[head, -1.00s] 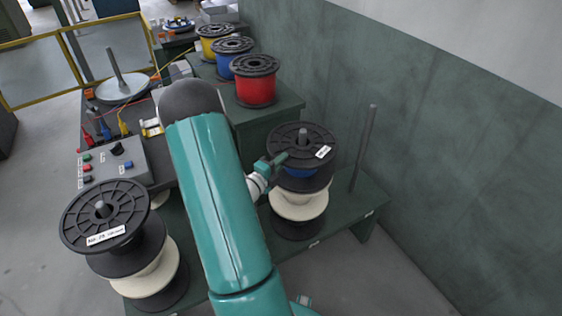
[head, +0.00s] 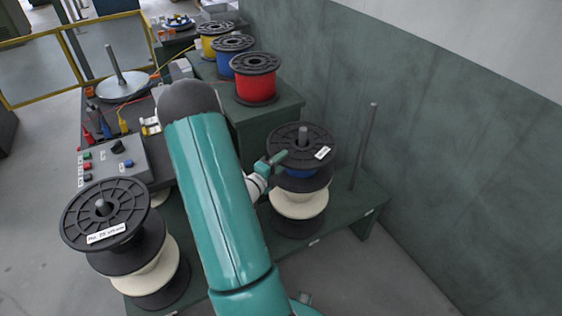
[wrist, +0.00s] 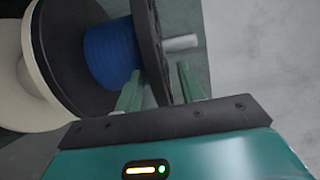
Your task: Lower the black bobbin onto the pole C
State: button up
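The black bobbin (head: 321,138), with black flanges and a blue winding, is around a grey pole on the right stack. The pole tip (head: 303,133) stands out through its centre hole. A white bobbin (head: 298,206) is below. The bobbin looks level; whether it touches what is below is hidden. My gripper (head: 279,159) is at the left rim of the top flange. In the wrist view, its green fingers (wrist: 160,82) are on either side of that flange, with the blue winding (wrist: 108,52) to the left. No pole letter is readable.
A bare pole (head: 365,145) stands just right of the stack, near the green wall (head: 450,160). Another stack (head: 105,210) with a black top flange is at the left. A control box (head: 115,165) and red, blue and yellow spools (head: 255,85) are behind.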

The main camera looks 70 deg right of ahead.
jog(key=v, duration=1.3)
jog(key=shift+w+a, duration=0.15)
jog(key=shift+a, duration=0.15)
dwell(0.3)
